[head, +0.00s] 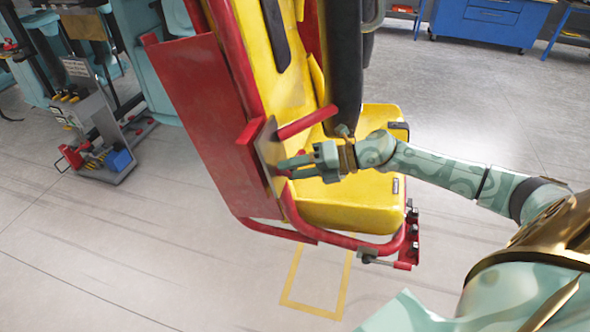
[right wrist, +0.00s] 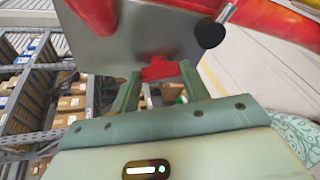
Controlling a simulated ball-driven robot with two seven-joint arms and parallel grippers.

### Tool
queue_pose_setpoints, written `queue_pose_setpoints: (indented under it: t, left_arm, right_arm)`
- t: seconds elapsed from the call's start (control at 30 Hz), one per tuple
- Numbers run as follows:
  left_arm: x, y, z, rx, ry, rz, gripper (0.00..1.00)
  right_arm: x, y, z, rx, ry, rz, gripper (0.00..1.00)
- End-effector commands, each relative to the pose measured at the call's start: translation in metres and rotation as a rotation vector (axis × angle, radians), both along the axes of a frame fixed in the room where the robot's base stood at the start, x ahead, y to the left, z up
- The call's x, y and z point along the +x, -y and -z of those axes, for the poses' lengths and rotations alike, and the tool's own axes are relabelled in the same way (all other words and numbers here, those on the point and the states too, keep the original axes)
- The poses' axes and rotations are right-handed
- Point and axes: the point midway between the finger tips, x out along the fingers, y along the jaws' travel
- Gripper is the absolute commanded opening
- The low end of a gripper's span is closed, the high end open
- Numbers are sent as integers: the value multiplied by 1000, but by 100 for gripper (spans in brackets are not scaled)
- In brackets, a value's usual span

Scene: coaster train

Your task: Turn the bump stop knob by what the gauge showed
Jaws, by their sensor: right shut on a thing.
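My right gripper (head: 290,165) reaches in from the right to a grey metal plate (head: 268,150) on the side of the red and yellow coaster seat. In the right wrist view its two green fingers (right wrist: 162,82) point at the plate (right wrist: 140,35). A red knob (right wrist: 158,69) sits between the fingertips at the plate's lower edge, and the gripper is shut on it. In the head view the knob is mostly hidden by the fingers. I cannot read its angle. No gauge can be made out. My left gripper is out of view.
The yellow seat (head: 350,205) and its red side panel (head: 205,120) stand close around my right gripper. A red bar (head: 306,122) juts out just above it. A tool cart (head: 98,140) is at left, a blue cabinet (head: 490,20) at back right. Floor at right is clear.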

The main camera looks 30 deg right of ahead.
Motion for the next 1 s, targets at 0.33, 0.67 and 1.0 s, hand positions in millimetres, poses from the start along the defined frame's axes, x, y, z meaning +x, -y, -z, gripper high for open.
queue_pose_setpoints:
  t: [0.33,0.67,1.0]
  left_arm:
    - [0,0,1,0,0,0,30]
    - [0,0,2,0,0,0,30]
    - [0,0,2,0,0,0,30]
  right_arm:
    - [0,0,0,-132,109,-41,23]
    - [-1,0,0,-165,138,-51,23]
    - [-1,0,0,-165,137,-51,54]
